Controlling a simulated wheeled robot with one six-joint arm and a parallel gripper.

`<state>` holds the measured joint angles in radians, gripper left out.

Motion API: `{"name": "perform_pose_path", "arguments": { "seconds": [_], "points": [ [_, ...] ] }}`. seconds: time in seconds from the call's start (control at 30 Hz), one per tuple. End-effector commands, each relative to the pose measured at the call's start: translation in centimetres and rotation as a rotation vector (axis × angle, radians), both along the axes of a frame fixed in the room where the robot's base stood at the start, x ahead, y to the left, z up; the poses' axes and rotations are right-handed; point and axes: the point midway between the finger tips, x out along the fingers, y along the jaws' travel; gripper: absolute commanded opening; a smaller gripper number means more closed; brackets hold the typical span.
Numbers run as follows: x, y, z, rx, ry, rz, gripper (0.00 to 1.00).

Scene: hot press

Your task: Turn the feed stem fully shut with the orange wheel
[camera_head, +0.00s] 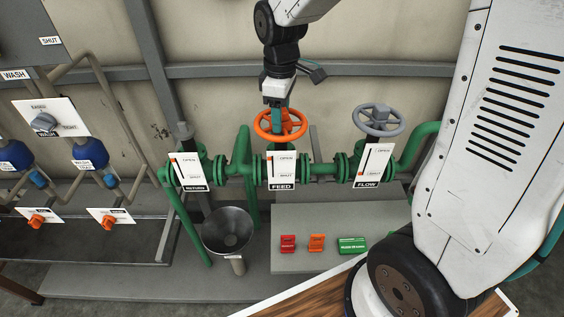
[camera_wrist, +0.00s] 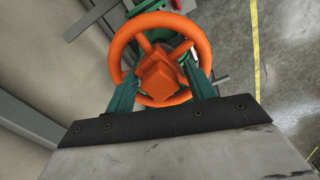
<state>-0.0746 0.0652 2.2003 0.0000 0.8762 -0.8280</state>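The orange wheel (camera_head: 294,129) sits on top of the feed valve in the green pipe run. Below it hangs the white FEED plate (camera_head: 288,170), marked OPEN at the top and SHUT lower down, with an orange mark near OPEN. My gripper (camera_head: 275,103) points down at the wheel from above. In the wrist view, the orange wheel (camera_wrist: 197,37) lies in front of my gripper (camera_wrist: 158,68). Its two green fingers are apart, one on each side of the square orange hub, with gaps beside it. The feed stem is hidden under the wheel. Finger contact with the wheel cannot be told.
A grey wheel (camera_head: 379,120) stands over the FLOW plate (camera_head: 373,166) to the right. The RETURN plate (camera_head: 187,172) is to the left. A grey funnel (camera_head: 228,232) and red (camera_head: 288,243), orange (camera_head: 317,242) and green (camera_head: 352,245) blocks are below.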

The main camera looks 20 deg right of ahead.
Motion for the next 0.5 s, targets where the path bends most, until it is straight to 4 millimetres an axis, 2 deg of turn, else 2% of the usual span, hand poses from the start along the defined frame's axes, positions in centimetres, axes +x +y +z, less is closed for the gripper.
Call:
{"name": "perform_pose_path", "arguments": {
  "seconds": [0.2,0.5],
  "points": [
    [0.0,0.0,0.0,0.0,0.0,0.207,0.55],
    [0.0,-0.01,0.0,0.0,0.0,0.343,0.55]
  ]
}}
